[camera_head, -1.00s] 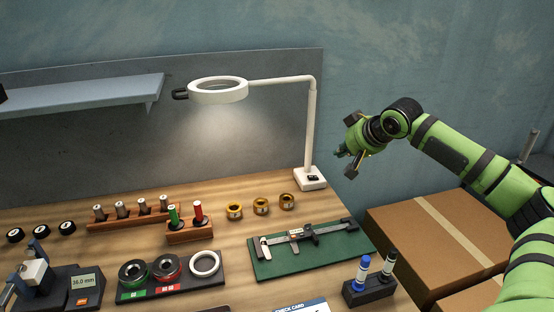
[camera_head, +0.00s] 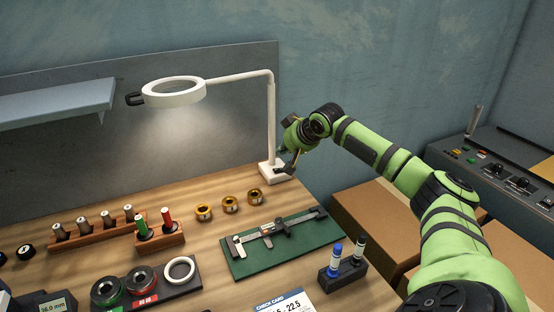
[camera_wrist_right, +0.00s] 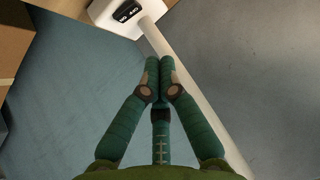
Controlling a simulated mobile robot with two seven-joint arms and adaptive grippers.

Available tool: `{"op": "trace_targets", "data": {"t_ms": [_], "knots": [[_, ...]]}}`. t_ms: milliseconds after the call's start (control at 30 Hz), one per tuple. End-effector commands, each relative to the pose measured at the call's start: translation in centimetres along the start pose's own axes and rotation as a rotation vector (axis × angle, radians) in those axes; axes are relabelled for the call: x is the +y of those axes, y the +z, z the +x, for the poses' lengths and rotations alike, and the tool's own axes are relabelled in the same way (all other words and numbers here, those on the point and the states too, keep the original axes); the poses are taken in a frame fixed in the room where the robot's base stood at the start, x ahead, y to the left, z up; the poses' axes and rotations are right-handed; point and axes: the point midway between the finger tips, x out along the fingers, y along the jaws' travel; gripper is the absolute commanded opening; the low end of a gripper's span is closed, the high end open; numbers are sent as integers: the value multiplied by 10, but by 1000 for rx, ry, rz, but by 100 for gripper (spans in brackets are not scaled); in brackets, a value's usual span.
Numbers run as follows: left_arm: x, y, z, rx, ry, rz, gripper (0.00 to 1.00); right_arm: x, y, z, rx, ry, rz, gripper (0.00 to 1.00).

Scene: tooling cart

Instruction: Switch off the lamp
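The white lamp has a ring head (camera_head: 174,92) on a thin arm and a post (camera_head: 271,125). It is lit and throws a bright patch on the grey back panel. Its square white base (camera_head: 268,171) stands at the table's back right corner. My right gripper (camera_head: 291,163) is at the base, just right of the post, and partly covers it. In the right wrist view its fingers (camera_wrist_right: 160,66) are together with nothing between them. The black switch (camera_wrist_right: 129,12) on the base shows there above the fingertips, apart from them. My left gripper is out of view.
Several brass rings (camera_head: 229,204) and a green mat (camera_head: 238,265) with a caliper lie in front of the lamp. A marker holder (camera_head: 343,280) stands at the table's right edge. Cardboard boxes (camera_head: 362,215) and a control panel (camera_head: 510,180) are further right.

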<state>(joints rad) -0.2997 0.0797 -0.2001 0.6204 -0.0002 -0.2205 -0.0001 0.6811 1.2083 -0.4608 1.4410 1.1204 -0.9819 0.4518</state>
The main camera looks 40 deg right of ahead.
Motion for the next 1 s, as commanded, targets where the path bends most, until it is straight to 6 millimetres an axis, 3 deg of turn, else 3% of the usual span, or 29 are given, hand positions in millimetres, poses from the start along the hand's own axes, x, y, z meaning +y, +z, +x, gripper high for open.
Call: {"op": "trace_targets", "data": {"t_ms": [167,400,867,1000], "knots": [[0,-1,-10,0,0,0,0,-2,0,33,-2,-3,2,0],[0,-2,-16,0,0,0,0,0,24,54,-2,1,-2,0],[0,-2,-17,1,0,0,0,0,29,58,-1,1,-2,0],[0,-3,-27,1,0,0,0,-3,30,59,-4,28,-31,0]]}}
